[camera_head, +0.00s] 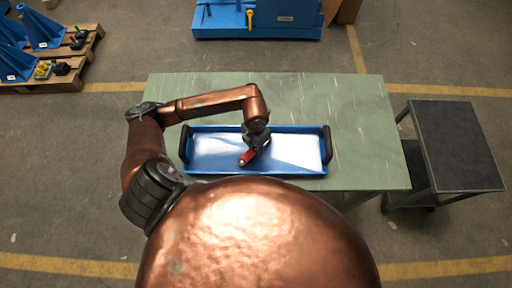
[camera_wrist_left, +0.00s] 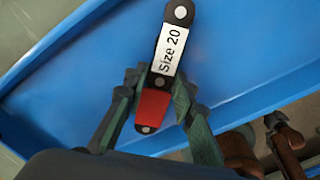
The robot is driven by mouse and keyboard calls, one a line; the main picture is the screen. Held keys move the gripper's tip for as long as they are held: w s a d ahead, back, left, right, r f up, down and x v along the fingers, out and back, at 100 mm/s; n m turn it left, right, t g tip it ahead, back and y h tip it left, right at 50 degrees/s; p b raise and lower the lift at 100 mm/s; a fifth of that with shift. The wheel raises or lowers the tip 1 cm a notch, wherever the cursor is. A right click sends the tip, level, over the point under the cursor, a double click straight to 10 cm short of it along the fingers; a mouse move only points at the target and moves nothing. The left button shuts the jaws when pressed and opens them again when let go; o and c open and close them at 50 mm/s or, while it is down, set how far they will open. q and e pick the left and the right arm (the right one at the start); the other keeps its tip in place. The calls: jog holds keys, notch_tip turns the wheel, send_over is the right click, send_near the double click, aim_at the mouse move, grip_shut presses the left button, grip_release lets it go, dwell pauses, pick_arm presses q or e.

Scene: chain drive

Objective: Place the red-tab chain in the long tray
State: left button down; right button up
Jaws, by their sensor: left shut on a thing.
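The red-tab chain (camera_wrist_left: 170,50) is a short dark link with a white "Size 20" label and a red tab (camera_wrist_left: 153,107). My left gripper (camera_wrist_left: 155,95) is shut on it near the red tab. The long tray (camera_head: 215,171) is blue with black end handles and lies on the green table. In the head view my left gripper (camera_head: 250,153) is over the middle of the tray, and the red tab shows just below it. I cannot tell whether the chain touches the tray floor. My right gripper does not show in the head view.
The green table (camera_head: 370,130) has bare room behind and to the right of the tray. A dark-topped cart (camera_head: 455,140) stands right of the table. Pallets with blue parts (camera_head: 45,35) are at the far left, and a blue machine base (camera_head: 260,30) stands behind.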

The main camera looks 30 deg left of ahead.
pick_arm(q)
jog(key=c, duration=1.6)
grip_release()
notch_tip(320, 180, up, 12)
jog(key=shift+r, duration=0.1)
